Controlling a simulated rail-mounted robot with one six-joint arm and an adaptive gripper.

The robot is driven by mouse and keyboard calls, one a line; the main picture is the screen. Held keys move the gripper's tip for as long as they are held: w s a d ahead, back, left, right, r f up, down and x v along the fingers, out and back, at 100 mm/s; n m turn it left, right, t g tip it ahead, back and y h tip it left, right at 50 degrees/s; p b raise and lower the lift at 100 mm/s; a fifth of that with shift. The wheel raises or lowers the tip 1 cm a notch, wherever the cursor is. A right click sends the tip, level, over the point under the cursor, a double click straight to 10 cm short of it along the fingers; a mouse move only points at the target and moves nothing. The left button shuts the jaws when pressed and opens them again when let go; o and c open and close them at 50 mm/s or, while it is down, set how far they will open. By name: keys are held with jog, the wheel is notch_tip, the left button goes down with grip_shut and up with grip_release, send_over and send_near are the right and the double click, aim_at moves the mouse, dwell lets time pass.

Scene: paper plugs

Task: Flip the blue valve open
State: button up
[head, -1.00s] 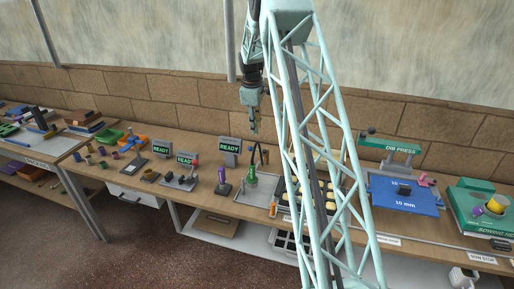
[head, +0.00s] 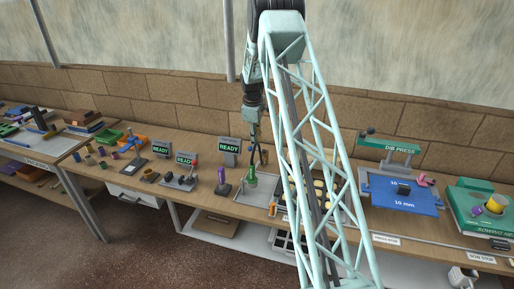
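I cannot pick out a blue valve in the head view; it may be too small to tell or hidden behind my column. My gripper (head: 254,138) points down above the bench, near the top of a green bottle-like piece (head: 252,180) with a dark curved part over it. That piece stands on a grey tray (head: 246,198). The fingers overlap the dark curved part in the picture, so I cannot tell whether they touch it. The fingers are too small to show whether they are open or shut.
Left of the tray stand a purple-topped post (head: 221,177) and a READY screen (head: 229,146). An orange piece (head: 271,209) is at the tray's right. My column hides part of a tray with yellow pieces (head: 319,194). A blue plate (head: 402,205) lies under the press (head: 389,143).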

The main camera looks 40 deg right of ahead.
aim_at(257, 150)
jog(key=shift+w+d+f, duration=0.15)
jog(key=shift+d+f, duration=0.05)
jog(key=shift+f, duration=1)
jog(key=shift+w+d+f, duration=0.1)
jog(key=shift+d+f, duration=0.1)
jog(key=shift+f, duration=0.95)
grip_shut()
